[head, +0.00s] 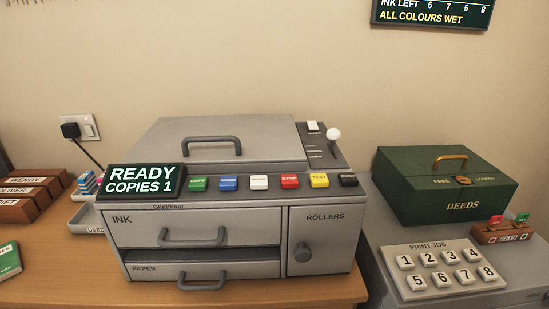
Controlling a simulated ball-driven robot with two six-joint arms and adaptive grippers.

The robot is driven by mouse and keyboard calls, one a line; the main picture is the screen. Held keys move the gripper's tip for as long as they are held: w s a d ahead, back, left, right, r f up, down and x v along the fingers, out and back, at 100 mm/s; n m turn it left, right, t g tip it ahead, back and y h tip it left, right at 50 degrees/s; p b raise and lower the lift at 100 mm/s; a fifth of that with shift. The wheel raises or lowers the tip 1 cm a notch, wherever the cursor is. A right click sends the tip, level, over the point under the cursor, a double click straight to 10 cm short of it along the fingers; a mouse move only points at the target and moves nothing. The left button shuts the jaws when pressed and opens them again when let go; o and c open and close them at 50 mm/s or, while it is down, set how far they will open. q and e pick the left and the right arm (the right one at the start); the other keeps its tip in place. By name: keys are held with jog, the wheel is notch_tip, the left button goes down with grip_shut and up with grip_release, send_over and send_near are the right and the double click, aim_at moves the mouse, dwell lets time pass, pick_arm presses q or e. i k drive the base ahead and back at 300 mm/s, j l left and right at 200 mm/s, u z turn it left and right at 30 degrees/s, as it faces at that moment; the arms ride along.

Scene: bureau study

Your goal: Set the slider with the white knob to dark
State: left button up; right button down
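The slider's round white knob (334,134) stands at the upper right of the grey copier (225,210), near the far end of a dark sloping panel (325,156). Beside it are a small white block (313,126) and several short pale marks on the panel. The wording at the marks is too small to read, so I cannot tell which end is dark. The copier display (143,180) reads READY, COPIES 1. Neither of my grippers is in view.
Coloured buttons (259,182) line the copier's front edge. The INK drawer (194,232) and PAPER drawer (205,270) have protruding handles. A green DEEDS box (445,187) and numbered PRINT JOB pad (441,268) sit at right. Brown name boxes (30,195) sit at left.

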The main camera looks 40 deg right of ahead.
aim_at(334, 134)
jog(key=z, duration=1.05)
